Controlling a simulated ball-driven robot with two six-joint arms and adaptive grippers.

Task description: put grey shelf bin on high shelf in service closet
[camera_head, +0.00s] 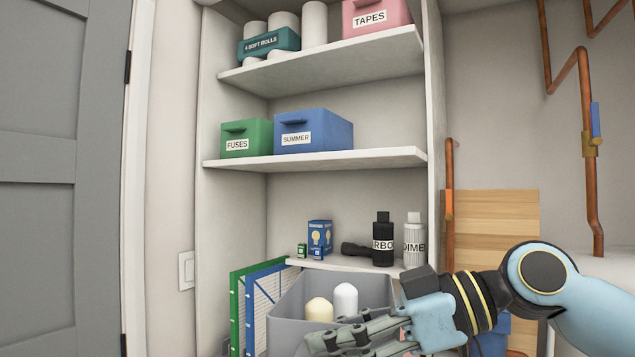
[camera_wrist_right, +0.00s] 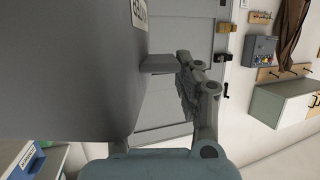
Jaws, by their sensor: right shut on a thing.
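The grey shelf bin (camera_head: 285,332) is low in the head view, in front of the lower closet shelf. A pale yellow and a white rounded object stand in it. My right gripper (camera_head: 335,338) is shut on the bin at its near side. In the right wrist view the bin (camera_wrist_right: 70,70) fills the left, with a label and a protruding handle at the fingers; the exact grip is partly hidden. The service closet has an upper shelf (camera_head: 330,60) and a middle shelf (camera_head: 330,160). My left gripper is not in view.
The upper shelf holds white rolls and a pink TAPES bin (camera_head: 375,17). The middle shelf has a green FUSES bin (camera_head: 247,138) and blue SUMMER bin (camera_head: 313,131), with free room to their right. Bottles and boxes stand on the lower shelf (camera_head: 345,263). Closet side walls bound the space.

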